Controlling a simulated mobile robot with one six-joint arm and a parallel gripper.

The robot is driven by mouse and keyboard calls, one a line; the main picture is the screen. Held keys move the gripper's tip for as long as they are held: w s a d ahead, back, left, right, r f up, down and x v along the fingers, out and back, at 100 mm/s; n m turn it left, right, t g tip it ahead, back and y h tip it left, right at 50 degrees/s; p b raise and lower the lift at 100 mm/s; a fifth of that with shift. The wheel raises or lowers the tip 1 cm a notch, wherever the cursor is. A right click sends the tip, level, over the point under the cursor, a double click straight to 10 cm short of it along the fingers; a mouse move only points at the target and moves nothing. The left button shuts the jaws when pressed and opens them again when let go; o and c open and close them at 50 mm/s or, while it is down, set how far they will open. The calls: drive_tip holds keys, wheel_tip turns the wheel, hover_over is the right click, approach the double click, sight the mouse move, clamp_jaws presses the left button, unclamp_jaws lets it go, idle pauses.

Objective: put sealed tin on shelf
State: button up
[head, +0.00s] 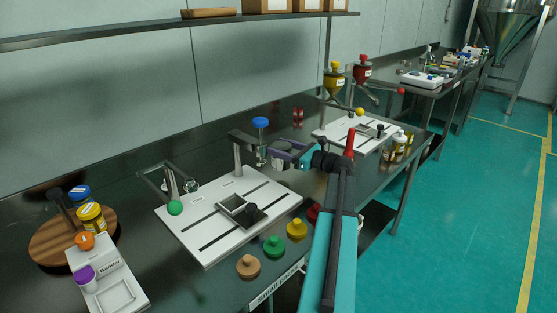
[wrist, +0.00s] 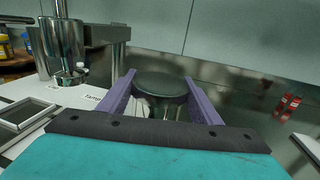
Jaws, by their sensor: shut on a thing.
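My gripper (head: 287,152) is over the bench, right of the press with the blue knob (head: 260,123). In the wrist view, its two purple fingers (wrist: 159,84) are shut on a round tin with a dark, flat lid (wrist: 161,84). The tin appears upright between the fingers; its lower part is partly hidden and looks shiny. The shelf (head: 150,29) runs along the wall above the bench, higher than my gripper and apart from the tin.
A wooden tray (head: 209,13) and cardboard boxes (head: 268,5) are on the shelf. A white press board (head: 205,243) and several coloured knobbed pieces (head: 274,246) are on the bench. Yellow (head: 334,80) and red (head: 362,72) hoppers stand beyond my gripper.

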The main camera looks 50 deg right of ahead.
drive_tip(key=shift+f, duration=0.2)
drive_tip(key=shift+f, duration=1.85)
drive_tip(key=shift+f, duration=0.15)
drive_tip(key=o, duration=1.2)
drive_tip(key=s, duration=0.4)
drive_tip(key=s+d, duration=0.1)
drive_tip(key=s, duration=0.7)
drive_tip(key=shift+d, duration=0.35)
drive_tip(key=shift+c, duration=0.2)
